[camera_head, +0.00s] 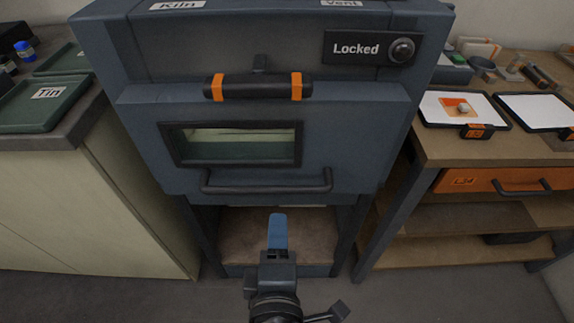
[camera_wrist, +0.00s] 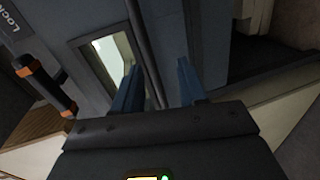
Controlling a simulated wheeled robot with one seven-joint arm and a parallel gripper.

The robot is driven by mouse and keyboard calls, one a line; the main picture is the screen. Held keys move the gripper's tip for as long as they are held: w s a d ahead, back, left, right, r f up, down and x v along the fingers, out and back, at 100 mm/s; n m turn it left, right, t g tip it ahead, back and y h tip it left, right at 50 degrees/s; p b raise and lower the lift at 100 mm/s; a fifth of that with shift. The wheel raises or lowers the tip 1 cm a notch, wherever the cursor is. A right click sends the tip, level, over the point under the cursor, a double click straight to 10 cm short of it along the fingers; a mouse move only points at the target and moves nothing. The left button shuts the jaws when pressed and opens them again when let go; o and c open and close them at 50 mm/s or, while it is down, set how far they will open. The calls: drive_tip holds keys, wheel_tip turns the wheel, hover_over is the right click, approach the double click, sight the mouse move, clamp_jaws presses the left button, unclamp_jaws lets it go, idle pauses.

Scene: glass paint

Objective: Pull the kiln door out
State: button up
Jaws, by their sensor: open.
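The kiln door (camera_head: 352,130) is the dark blue-grey front panel with a window (camera_head: 236,146). It looks shut. Its dark bar handle (camera_head: 268,188) runs along the lower edge. My gripper (camera_head: 278,216) is low in front of the kiln, below the handle in the head view. In the wrist view my gripper (camera_wrist: 157,72) has two blue fingers apart with nothing held. There the handle (camera_wrist: 146,50) appears between the fingers, and the window (camera_wrist: 112,62) is left of it. I cannot tell how far the handle is from the fingertips.
A black latch bar with orange bands (camera_head: 258,87) is above the window. A "Locked" sign (camera_head: 357,49) with a round knob is at upper right. A green Tin tray (camera_head: 46,104) is on the left counter. A workbench (camera_head: 450,147) with trays stands right. Floor is clear front left.

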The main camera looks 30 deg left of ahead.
sight(266, 193)
drive_tip(key=shift+n, duration=0.3)
drive_tip(key=shift+w+a+p, duration=0.5)
drive_tip(key=shift+w+a, duration=3)
drive_tip(key=shift+w, duration=0.15)
drive_tip(key=shift+c, duration=0.3)
clamp_jaws()
